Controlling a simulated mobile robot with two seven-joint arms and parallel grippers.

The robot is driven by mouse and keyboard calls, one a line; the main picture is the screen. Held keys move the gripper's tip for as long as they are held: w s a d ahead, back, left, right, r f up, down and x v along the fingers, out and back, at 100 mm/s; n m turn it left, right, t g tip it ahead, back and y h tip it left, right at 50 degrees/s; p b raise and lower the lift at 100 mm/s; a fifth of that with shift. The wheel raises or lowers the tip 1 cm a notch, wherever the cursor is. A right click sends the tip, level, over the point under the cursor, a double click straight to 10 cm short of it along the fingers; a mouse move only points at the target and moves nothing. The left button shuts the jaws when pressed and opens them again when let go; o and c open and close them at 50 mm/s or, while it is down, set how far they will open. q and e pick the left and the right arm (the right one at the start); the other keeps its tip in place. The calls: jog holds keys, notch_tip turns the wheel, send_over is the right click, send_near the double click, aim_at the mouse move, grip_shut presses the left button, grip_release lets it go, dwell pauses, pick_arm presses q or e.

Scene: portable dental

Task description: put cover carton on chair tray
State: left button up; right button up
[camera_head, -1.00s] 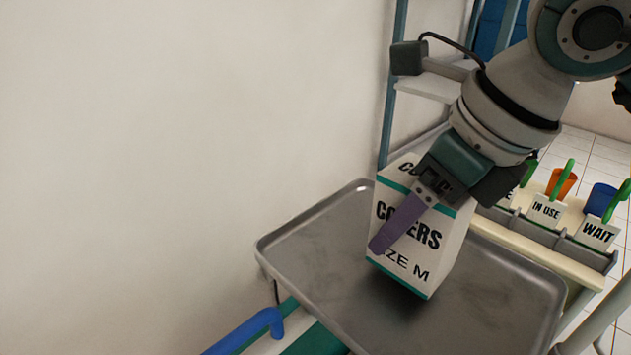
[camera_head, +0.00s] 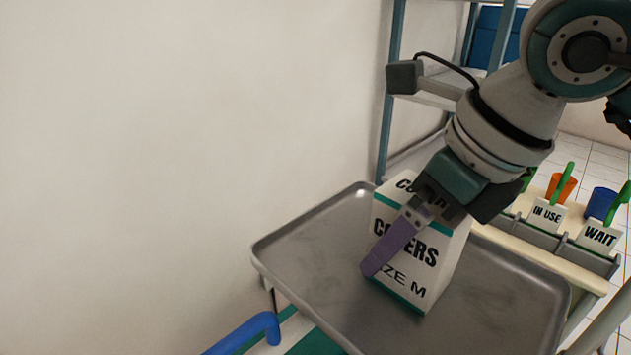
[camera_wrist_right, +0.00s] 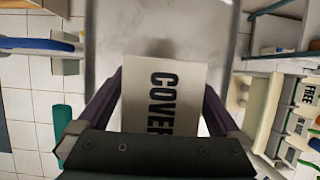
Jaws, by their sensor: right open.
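The cover carton (camera_head: 422,258) is a white box with teal bands and black lettering that reads COVERS and SIZE M. It stands on the grey metal chair tray (camera_head: 330,235), towards its back right part. My right gripper (camera_head: 405,248) reaches down over the carton from the upper right, with one purple finger along its front face. The far finger is hidden in the head view. In the right wrist view the carton (camera_wrist_right: 165,95) lies between the two open purple fingers, with narrow gaps beside it. My left gripper is not in view.
A holder with signs IN USE and WAIT (camera_head: 597,235) and coloured cups stands right of the tray. A shelf rack (camera_head: 392,110) rises behind. A blue rail (camera_head: 245,333) lies at the lower left. The tray's left and front parts are bare.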

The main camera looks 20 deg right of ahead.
jog(key=v, duration=1.1)
jog(key=shift+w+r+p, duration=0.1)
jog(key=shift+r+p, duration=0.05)
jog(key=shift+p, duration=0.25)
jog(key=shift+s+r, duration=0.25)
jog(key=shift+r, duration=0.15)
